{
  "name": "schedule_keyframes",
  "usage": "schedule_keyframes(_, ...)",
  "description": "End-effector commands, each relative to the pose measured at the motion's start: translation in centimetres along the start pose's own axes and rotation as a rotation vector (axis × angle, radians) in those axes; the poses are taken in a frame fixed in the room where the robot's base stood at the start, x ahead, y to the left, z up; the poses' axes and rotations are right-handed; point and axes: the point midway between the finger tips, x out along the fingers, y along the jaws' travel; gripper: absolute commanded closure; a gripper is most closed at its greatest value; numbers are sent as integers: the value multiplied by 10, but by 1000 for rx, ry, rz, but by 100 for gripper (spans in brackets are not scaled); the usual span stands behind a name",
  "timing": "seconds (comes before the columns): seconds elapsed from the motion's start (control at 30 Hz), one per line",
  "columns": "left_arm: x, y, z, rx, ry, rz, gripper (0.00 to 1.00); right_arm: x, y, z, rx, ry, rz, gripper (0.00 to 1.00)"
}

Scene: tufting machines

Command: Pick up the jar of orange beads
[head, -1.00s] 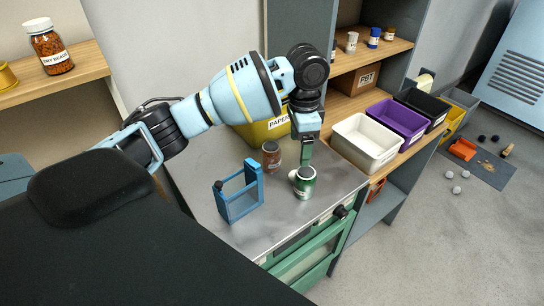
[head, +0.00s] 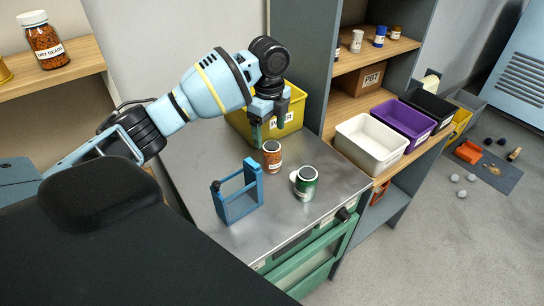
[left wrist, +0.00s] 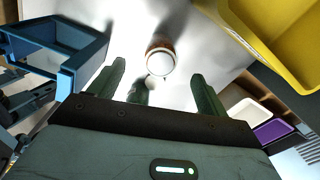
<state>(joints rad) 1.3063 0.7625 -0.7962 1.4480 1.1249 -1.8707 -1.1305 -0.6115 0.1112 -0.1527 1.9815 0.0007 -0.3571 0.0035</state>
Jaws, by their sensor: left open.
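A small jar of orange-brown contents (head: 272,158) with a white label stands upright on the grey metal tabletop (head: 240,150). In the left wrist view its round pale lid (left wrist: 160,62) shows beyond the gap between my fingers. My left gripper (head: 269,128) is open and empty, its green fingers pointing down above and just behind this jar, apart from it. In the left wrist view the open left gripper (left wrist: 158,76) spans either side of the jar's line. A larger jar of orange-brown beads (head: 43,40), its label partly readable as "BEADS", stands on the left shelf. My right gripper is not seen.
A green jar (head: 305,184) stands close to the right of the small jar. A blue frame holder (head: 240,194) is at its left front. A yellow bin (head: 292,118) stands behind. White (head: 369,144) and purple (head: 404,124) bins are on the shelf at right.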

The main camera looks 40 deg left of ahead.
Motion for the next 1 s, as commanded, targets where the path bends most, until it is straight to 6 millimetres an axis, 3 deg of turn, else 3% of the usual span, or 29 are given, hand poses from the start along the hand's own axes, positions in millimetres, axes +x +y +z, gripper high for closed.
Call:
schedule_keyframes(0.2,22,1,0,-1,-1,4,23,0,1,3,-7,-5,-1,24)
schedule_keyframes(0.43,30,0,0,-2,-1,3,23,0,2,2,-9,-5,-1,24)
schedule_keyframes(0.73,69,-1,-1,-3,-1,4,23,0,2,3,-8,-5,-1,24)
schedule_keyframes(1.0,76,-1,-1,-2,-1,2,23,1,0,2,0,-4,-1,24)
